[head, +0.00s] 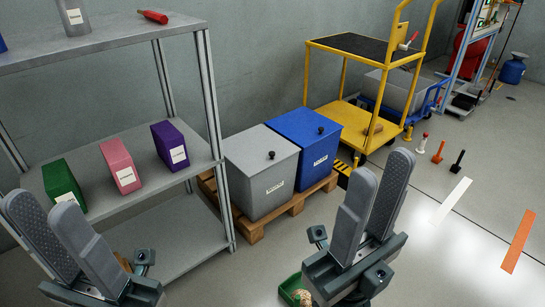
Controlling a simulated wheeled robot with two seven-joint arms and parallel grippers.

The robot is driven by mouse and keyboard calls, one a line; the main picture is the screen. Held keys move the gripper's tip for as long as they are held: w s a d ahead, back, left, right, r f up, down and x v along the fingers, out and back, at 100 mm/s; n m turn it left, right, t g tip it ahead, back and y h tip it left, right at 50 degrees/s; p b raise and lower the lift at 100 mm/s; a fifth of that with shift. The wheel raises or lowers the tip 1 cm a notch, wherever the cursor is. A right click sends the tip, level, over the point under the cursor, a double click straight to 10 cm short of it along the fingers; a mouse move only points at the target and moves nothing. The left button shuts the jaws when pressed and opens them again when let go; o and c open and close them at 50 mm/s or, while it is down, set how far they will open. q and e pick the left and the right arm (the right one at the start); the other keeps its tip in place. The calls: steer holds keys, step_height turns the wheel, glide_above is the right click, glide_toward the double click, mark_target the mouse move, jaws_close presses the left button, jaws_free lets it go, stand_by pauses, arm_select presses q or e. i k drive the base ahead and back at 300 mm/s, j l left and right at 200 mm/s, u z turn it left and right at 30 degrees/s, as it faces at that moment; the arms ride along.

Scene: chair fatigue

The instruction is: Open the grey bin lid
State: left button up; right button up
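The grey bin (262,192) stands on a wooden pallet beside the shelf rack in the head view. Its flat grey lid (255,143) is closed and has a small black knob (271,155) near the front edge. A white label is on its front. My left gripper (42,205) is at the lower left, in front of the shelves, open and empty. My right gripper (383,168) is at the lower right of the bins, nearer the camera, open and empty. Neither gripper touches the bin.
A blue bin (310,165) with its own knob sits against the grey bin's right side on the pallet (250,233). The metal shelf rack (215,110) stands close on the left, holding coloured boxes. A yellow cart (345,115) stands behind. A green tray (288,287) lies on the floor in front.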

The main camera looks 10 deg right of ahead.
mark_target(253, 151)
steer(key=k+l+u, duration=0.1)
steer(key=l, duration=0.2)
steer(key=k+l+u, duration=0.1)
steer(key=l, duration=0.25)
steer(key=k+l+u, duration=0.1)
steer(key=l+u, duration=0.15)
steer(key=l, duration=0.65)
steer(key=k+l+u, duration=0.2)
steer(key=l, duration=0.55)
steer(key=i+l+u, duration=0.1)
steer(key=l, duration=0.25)
steer(key=i+l+u, duration=0.1)
steer(key=i+l, duration=0.2)
steer(key=i+l+u, duration=0.1)
steer(key=l, duration=0.3)
steer(key=i+l, duration=0.3)
steer(key=i, duration=0.15)
